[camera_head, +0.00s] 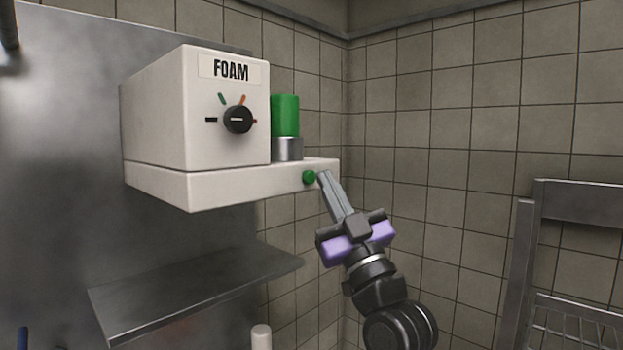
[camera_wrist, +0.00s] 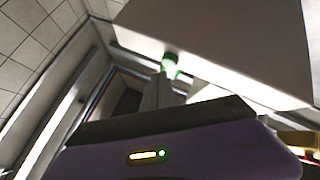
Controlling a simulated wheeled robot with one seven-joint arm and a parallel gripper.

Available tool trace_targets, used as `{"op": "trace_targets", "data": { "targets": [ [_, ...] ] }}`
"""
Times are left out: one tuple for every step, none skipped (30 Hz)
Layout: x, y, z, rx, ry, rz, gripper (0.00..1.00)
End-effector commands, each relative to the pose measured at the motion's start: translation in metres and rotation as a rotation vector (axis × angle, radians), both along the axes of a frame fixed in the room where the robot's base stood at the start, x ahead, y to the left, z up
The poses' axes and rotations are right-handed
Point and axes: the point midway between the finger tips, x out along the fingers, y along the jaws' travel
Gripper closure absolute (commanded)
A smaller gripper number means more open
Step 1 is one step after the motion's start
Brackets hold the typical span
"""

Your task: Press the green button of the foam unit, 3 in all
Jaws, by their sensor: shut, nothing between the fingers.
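The foam unit (camera_head: 155,120) is a white box on the wall, labelled FOAM, with a black dial (camera_head: 238,119). Its green button (camera_head: 308,177) is on the front of the lower ledge, near the right end. In the wrist view the green button (camera_wrist: 169,58) shows just beyond the fingertips. My gripper (camera_head: 322,174) is shut and empty, its tips close beside the button's right side in the head view. I cannot tell whether the tips touch the button. A green cylinder (camera_head: 285,116) stands on a grey metal base on the ledge.
A metal shelf (camera_head: 190,290) juts out below the unit at lower left. A metal rack (camera_head: 580,205) stands at the right. A white rounded object (camera_head: 261,337) shows at the bottom edge.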

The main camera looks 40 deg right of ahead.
Motion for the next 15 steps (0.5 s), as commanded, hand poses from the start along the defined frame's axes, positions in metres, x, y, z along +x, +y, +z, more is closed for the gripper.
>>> {"op": "trace_targets", "data": {
  "targets": [
    [0.0014,0.0002,-0.0002,0.000,-0.001,0.000,1.00],
    [0.0025,0.0002,-0.0003,0.000,-0.001,0.000,1.00],
    [0.0038,0.0001,-0.0004,-0.001,0.000,-0.001,1.00],
    [0.0049,0.0000,-0.0005,-0.001,0.000,-0.001,1.00],
    [0.0059,0.0000,-0.0006,-0.001,0.000,-0.001,1.00],
    [0.0069,0.0000,-0.0005,0.000,0.001,-0.001,1.00],
    [0.0074,0.0000,-0.0004,0.000,0.001,-0.001,1.00],
    [0.0076,0.0000,-0.0003,0.000,0.001,-0.001,1.00],
    [0.0075,-0.0001,-0.0002,0.000,0.001,-0.001,1.00],
    [0.0075,0.0000,-0.0001,0.000,0.001,-0.001,1.00],
    [0.0075,0.0000,-0.0001,0.000,0.001,-0.001,1.00],
    [0.0074,0.0000,0.0000,-0.001,0.000,-0.001,1.00],
    [0.0074,0.0000,0.0000,-0.001,0.000,-0.001,1.00],
    [0.0074,0.0001,0.0000,0.000,0.000,0.000,1.00],
    [0.0074,0.0001,0.0000,0.000,0.000,0.000,1.00]
  ]
}}
